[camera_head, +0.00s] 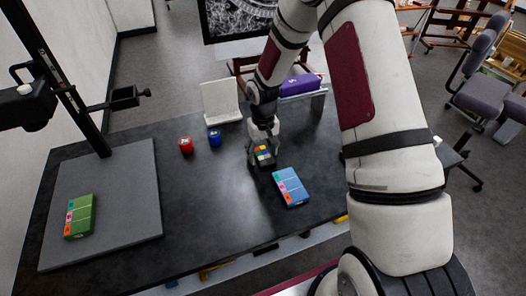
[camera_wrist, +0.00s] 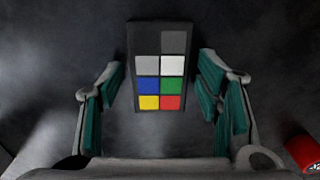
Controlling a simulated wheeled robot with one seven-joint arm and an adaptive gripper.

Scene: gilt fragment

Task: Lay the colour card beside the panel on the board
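The colour card (camera_head: 264,157) lies on the dark table; in the wrist view the card (camera_wrist: 175,67) is a black slab with grey, white, blue, green, yellow and red squares. My gripper (camera_head: 262,143) is right above it, pointing down. In the wrist view my gripper (camera_wrist: 161,88) is open, with a finger either side of the card's near part and gaps between.
A blue panel-like block (camera_head: 291,187) lies right of the card. A red pot (camera_head: 186,145) and a blue pot (camera_head: 214,137) stand left of my gripper. A black stand (camera_head: 70,85) rises from the board's back. A white angled holder (camera_head: 221,101) is behind. The board's right part is bare.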

